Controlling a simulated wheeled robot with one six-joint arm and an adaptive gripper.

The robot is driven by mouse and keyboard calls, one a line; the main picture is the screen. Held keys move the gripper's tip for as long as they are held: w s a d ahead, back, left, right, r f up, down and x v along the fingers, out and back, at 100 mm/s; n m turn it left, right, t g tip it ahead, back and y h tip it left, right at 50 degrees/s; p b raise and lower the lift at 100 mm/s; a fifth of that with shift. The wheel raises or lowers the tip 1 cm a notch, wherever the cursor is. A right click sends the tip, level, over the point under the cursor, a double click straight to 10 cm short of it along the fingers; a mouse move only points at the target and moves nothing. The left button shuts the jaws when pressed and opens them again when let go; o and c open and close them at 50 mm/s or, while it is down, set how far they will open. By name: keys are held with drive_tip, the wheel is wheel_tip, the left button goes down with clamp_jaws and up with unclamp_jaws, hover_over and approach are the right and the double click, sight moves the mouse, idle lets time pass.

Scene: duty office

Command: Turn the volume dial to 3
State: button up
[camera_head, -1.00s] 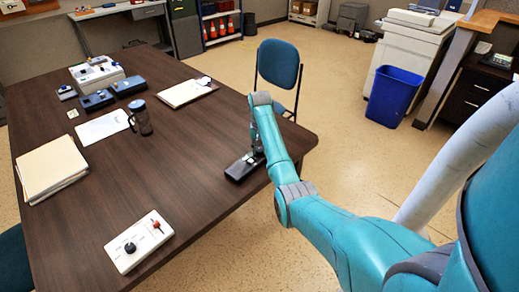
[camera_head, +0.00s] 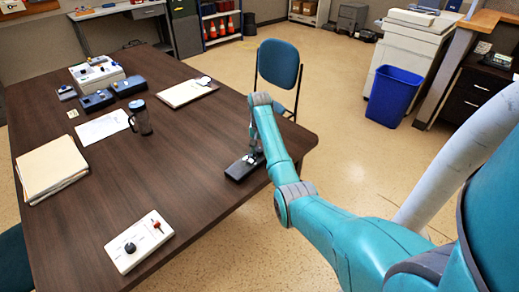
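My gripper (camera_head: 256,151) points down at a small black device (camera_head: 238,171) near the right edge of the brown table. The gripper is small and partly hidden by my arm. I cannot tell whether its fingers are open or shut, or whether they touch the device. A white control box (camera_head: 139,240) lies at the near end of the table. It has a round black dial (camera_head: 130,247) and a red-topped control (camera_head: 156,224). I cannot read any numbers, and no label shows which control is the volume dial. My gripper is well apart from the white box.
The brown table (camera_head: 190,190) also holds folders (camera_head: 50,167), a dark mug (camera_head: 141,117), a clipboard (camera_head: 185,92) and a white device (camera_head: 97,73) with blue boxes. A blue chair (camera_head: 278,63) stands behind the table's right edge. The table's middle is clear.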

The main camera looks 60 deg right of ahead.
drive_tip(key=shift+r, duration=0.1)
wheel_tip(320, 180, up, 7)
drive_tip(key=shift+r, duration=0.15)
idle(0.6)
idle(0.5)
